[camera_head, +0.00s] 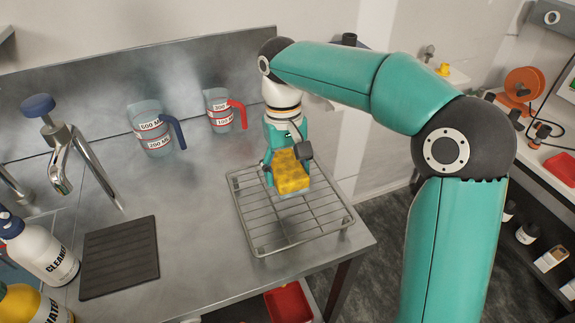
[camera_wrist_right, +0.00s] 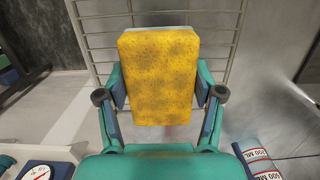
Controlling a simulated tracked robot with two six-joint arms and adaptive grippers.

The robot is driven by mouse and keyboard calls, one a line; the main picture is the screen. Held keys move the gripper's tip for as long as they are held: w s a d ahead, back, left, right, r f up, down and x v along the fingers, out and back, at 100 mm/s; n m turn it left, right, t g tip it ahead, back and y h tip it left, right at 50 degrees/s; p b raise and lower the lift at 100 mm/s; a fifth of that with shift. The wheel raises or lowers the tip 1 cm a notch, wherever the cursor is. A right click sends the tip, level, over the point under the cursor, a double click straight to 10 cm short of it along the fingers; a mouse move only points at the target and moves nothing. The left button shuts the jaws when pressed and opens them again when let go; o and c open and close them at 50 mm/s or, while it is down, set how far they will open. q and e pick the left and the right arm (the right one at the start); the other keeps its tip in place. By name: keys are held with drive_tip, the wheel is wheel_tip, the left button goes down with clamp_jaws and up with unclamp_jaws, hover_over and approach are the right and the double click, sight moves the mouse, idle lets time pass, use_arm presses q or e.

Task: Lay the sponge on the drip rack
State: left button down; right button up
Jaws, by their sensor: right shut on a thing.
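The yellow sponge (camera_head: 290,173) is in my right gripper (camera_head: 287,160), over the back part of the metal drip rack (camera_head: 293,222). In the right wrist view the sponge (camera_wrist_right: 158,78) sits between the two fingers of the gripper (camera_wrist_right: 160,100), with a pale layer at its far edge. The rack's wires (camera_wrist_right: 215,45) show behind it. I cannot tell whether the sponge touches the rack. My left gripper is not in view.
A black ribbed mat (camera_head: 120,258), a tap (camera_head: 65,165) and a cleaner bottle (camera_head: 38,250) are at left. The steel counter between mat and rack is clear.

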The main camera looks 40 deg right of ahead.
sight(287, 167)
drive_tip(key=shift+f+b, duration=1.35)
drive_tip(key=shift+f, duration=1.05)
drive_tip(key=o, duration=1.1)
drive_tip(key=shift+o, duration=0.4)
drive_tip(key=shift+r, duration=0.1)
wheel_tip(287, 167, up, 16)
drive_tip(key=p, duration=1.5)
